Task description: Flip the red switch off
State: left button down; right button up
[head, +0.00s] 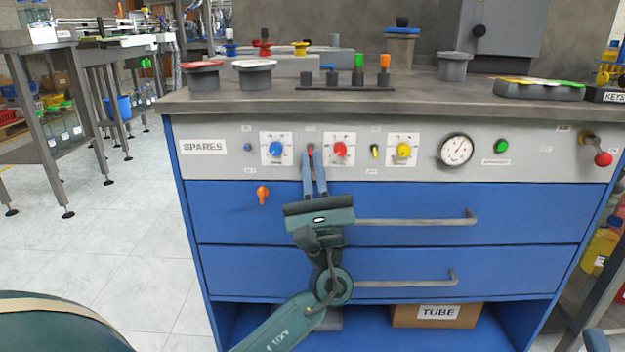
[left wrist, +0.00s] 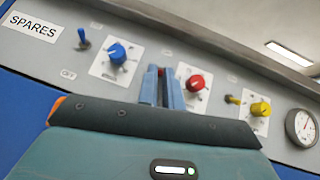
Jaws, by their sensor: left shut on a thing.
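The red switch (head: 311,150) is a small toggle on the grey panel, between the blue knob (head: 276,149) and the red knob (head: 340,149). My left gripper (head: 313,158) reaches up to the panel with its blue fingers around the red switch, shut on it. In the left wrist view the fingers (left wrist: 161,88) stand close together and a bit of the red switch (left wrist: 161,72) shows between them. Most of the switch is hidden by the fingers, so I cannot tell which way it tilts. My right gripper is not in view.
A blue switch (head: 247,147) and a yellow switch (head: 375,152) sit along the same panel. A yellow knob (head: 404,149), a gauge (head: 456,149) and a green button (head: 502,146) are to the right. Blue drawers with bar handles (head: 420,221) lie below.

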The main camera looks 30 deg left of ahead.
pick_arm(q)
jog(key=shift+r, duration=0.1)
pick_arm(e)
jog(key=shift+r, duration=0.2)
pick_arm(q)
jog(key=c, duration=1.6)
grip_release()
jog(key=shift+o, duration=0.2)
